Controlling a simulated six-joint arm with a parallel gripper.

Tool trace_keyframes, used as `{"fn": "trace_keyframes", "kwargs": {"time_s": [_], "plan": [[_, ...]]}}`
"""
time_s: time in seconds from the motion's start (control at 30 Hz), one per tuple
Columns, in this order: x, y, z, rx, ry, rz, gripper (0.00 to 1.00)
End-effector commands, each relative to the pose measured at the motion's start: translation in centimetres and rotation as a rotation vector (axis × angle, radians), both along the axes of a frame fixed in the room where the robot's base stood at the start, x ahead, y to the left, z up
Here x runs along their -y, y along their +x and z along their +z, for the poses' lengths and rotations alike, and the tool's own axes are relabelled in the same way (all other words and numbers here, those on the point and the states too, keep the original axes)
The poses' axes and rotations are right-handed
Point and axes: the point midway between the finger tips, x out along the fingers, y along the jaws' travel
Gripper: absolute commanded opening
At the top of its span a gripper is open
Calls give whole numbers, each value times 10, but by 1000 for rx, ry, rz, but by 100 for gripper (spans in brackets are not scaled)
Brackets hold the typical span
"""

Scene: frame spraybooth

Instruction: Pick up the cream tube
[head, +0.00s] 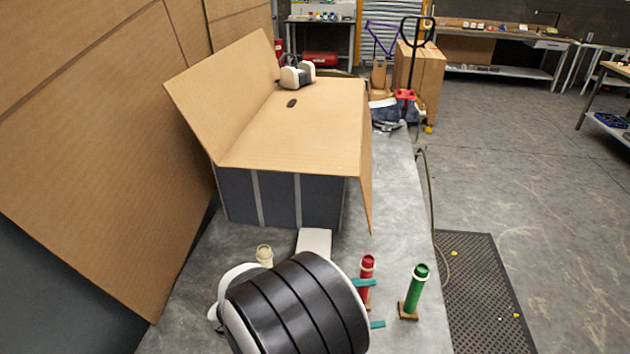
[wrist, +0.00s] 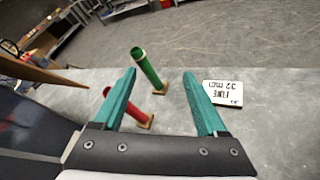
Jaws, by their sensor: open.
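The cream tube (head: 264,254) stands on the grey bench in the head view, left of my arm. Only its upper end shows; my arm hides the rest, and it is not in the wrist view. My gripper (head: 370,304) has teal fingers, partly hidden behind my arm, and points right, away from the cream tube. In the wrist view my gripper (wrist: 158,75) is open, with nothing held between its fingers.
A red tube (head: 367,266) and a green tube (head: 415,290) stand on wooden bases near my fingers. A white printed card (wrist: 223,93) lies on the bench in the wrist view. A cardboard booth (head: 300,135) takes up the bench behind the tubes.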

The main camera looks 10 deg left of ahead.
Motion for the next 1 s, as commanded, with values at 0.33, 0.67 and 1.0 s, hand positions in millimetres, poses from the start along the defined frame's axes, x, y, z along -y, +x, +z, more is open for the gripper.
{"fn": "trace_keyframes", "kwargs": {"time_s": [0.33, 0.67, 1.0], "plan": [[-243, 14, -107, -5, -622, 966, 75], [-232, 96, -109, -3, -629, 977, 75], [-220, 152, -111, -3, -628, 977, 75]]}}
